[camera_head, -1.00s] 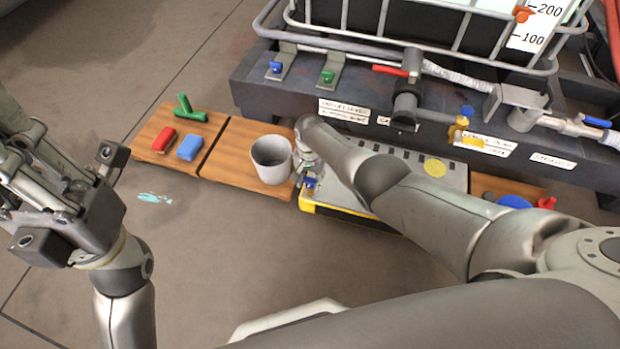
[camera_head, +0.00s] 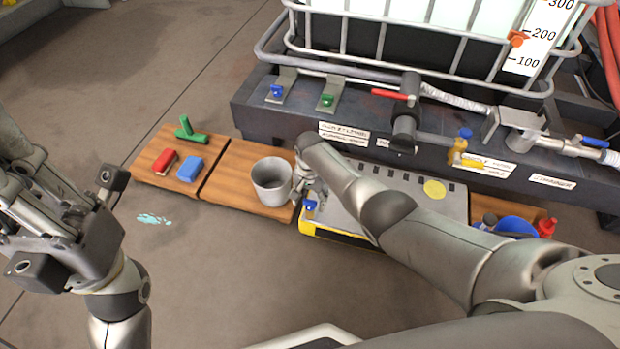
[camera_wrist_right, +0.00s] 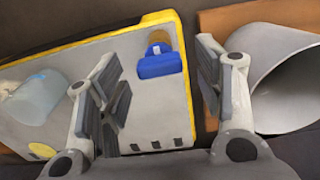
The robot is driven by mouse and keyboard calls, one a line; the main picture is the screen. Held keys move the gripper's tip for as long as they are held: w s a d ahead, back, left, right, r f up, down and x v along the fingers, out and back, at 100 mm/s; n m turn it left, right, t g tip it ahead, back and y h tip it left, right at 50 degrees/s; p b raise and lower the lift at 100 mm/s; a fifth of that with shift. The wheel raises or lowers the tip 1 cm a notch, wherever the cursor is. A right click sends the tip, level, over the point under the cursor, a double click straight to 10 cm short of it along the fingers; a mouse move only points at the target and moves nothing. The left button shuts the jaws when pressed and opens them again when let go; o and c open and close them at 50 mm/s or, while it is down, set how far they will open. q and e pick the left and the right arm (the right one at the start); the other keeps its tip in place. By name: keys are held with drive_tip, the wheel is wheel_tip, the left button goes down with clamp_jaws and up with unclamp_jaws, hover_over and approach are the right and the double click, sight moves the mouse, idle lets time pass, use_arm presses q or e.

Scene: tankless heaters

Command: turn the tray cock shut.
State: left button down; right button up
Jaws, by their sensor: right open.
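The tray cock, a small valve with a blue handle (camera_head: 310,207), sits at the near left corner of the yellow-edged grey tray (camera_head: 346,238). In the right wrist view the blue handle (camera_wrist_right: 160,64) shows with a brass-coloured part behind it. My right gripper (camera_head: 307,190) is over that corner, beside the grey cup. In its wrist view the open fingers (camera_wrist_right: 160,80) appear on either side of the handle, with gaps; I see no contact. My left gripper (camera_head: 50,215) is at the left, away from the tray; its finger opening is unclear.
A grey cup (camera_head: 271,183) stands on the wooden board (camera_head: 238,187), close to my right gripper. Red (camera_head: 165,161) and blue (camera_head: 190,169) blocks and a green T-shaped piece (camera_head: 188,131) lie further left. The dark tank base (camera_head: 270,118) with pipes rises behind.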

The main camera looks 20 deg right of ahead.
sight(310, 200)
wheel_tip(310, 200, up, 10)
idle(0.6)
idle(0.4)
